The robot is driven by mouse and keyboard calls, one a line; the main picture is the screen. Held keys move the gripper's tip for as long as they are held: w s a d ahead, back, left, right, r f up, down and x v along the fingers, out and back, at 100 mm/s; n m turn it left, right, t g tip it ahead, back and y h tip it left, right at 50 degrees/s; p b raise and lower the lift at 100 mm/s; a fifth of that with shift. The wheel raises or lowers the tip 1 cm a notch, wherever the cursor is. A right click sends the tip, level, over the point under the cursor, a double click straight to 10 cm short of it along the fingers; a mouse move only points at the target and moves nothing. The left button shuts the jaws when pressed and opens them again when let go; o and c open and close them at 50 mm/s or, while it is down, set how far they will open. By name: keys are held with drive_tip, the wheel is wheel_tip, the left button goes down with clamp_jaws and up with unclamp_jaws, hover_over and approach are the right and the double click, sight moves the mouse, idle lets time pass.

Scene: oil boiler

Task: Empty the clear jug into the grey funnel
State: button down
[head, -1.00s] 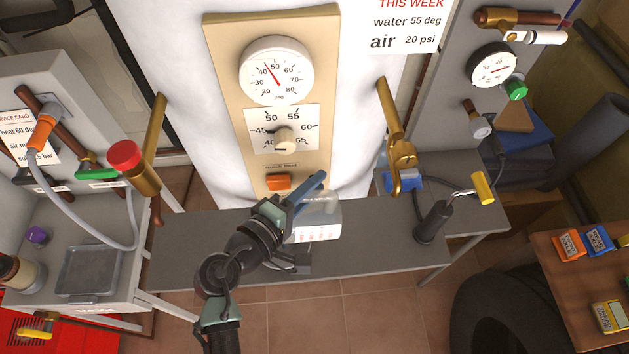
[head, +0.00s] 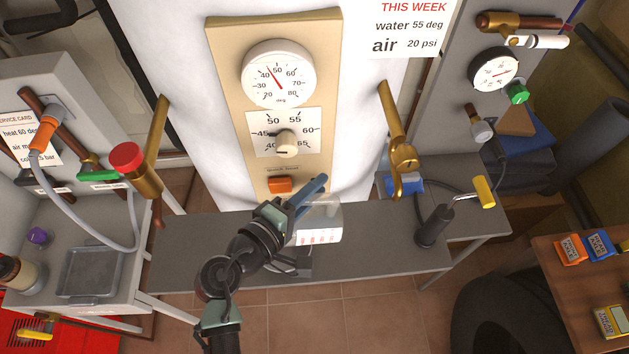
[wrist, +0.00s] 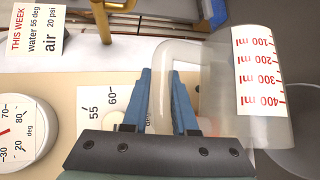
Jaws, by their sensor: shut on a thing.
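The clear jug (head: 330,215) is held above the grey bench in the middle of the head view. In the wrist view the jug (wrist: 205,70) has a white label with red millilitre marks. It looks tipped on its side, its 400 ml end towards the left of the head view. My gripper (wrist: 162,90) is shut on the jug's handle, with a blue finger on each side; it also shows in the head view (head: 308,192). I cannot see any liquid. I cannot make out the grey funnel; a dark shape (head: 303,263) is partly hidden behind my arm.
A dial panel (head: 228,110) stands behind the jug. A brass valve (head: 402,158) and a hand pump (head: 434,226) are to the right. A grey tray (head: 90,270) and a red-knobbed brass lever (head: 126,157) are to the left. The grey bench (head: 195,250) has bare room on its left.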

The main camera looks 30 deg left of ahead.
drive_tip(key=shift+s+a+n+t+b, duration=0.5)
drive_tip(key=shift+a+b, duration=0.2)
drive_tip(key=shift+b, duration=0.7)
idle(0.7)
drive_tip(key=shift+h, duration=0.3)
